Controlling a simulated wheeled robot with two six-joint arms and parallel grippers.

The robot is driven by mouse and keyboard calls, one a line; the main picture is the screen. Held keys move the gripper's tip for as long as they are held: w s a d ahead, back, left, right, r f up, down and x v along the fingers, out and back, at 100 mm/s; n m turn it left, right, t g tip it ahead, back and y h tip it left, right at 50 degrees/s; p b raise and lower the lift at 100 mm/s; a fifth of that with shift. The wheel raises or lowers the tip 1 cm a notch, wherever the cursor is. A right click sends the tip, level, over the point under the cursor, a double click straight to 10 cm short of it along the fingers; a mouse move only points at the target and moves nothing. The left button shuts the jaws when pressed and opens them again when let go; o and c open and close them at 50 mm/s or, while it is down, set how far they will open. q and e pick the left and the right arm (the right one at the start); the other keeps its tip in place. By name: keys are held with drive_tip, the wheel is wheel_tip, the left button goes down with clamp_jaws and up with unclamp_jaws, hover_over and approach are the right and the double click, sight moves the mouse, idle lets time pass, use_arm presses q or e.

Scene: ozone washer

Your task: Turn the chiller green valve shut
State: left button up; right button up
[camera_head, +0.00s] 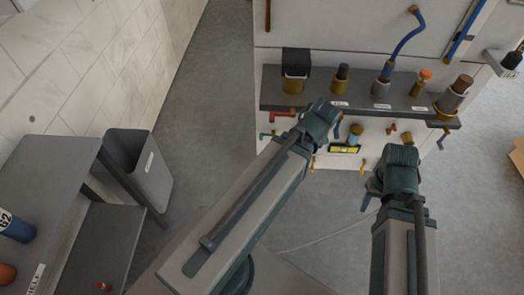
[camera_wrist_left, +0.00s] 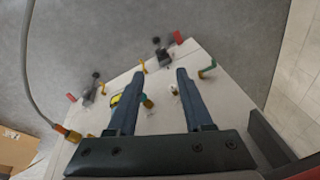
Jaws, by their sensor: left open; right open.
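A green valve (camera_head: 266,134) sits on the front of the white cabinet (camera_head: 390,160), below the left end of the dark shelf. A green elbow fitting with a yellow end also shows in the left wrist view (camera_wrist_left: 208,69), just right of the right fingertip. My left gripper (camera_wrist_left: 160,72) is open and empty in that view, its fingers over the cabinet front and apart from the elbow. My right gripper (camera_head: 370,197) is open and empty, in front of the cabinet. Which fitting is the chiller's valve I cannot tell.
A red pipe fitting (camera_head: 281,114) is just above the green valve. A dark shelf (camera_head: 325,101) with several fittings juts out above. A yellow-framed gauge (camera_head: 344,149) is to the right. A grey bin (camera_head: 140,165) stands left, with clear floor between.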

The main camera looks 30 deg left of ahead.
use_arm(q)
drive_tip(key=w+a+f+n+t+y+b, duration=0.1)
drive_tip(key=a+f+n+b, duration=0.3)
drive_tip(key=a+f+b, duration=0.8)
wheel_tip(320, 180, down, 4)
drive_tip(key=shift+f+y+b, duration=0.1)
drive_tip(key=shift+y+b, duration=0.2)
drive_tip(key=shift+b, duration=0.95)
use_arm(e)
wheel_tip(320, 180, down, 17)
drive_tip(key=shift+f, duration=0.15)
use_arm(q)
drive_tip(key=shift+w+a, duration=0.1)
drive_tip(key=shift+w, duration=0.05)
use_arm(e)
drive_tip(key=shift+w, duration=0.1)
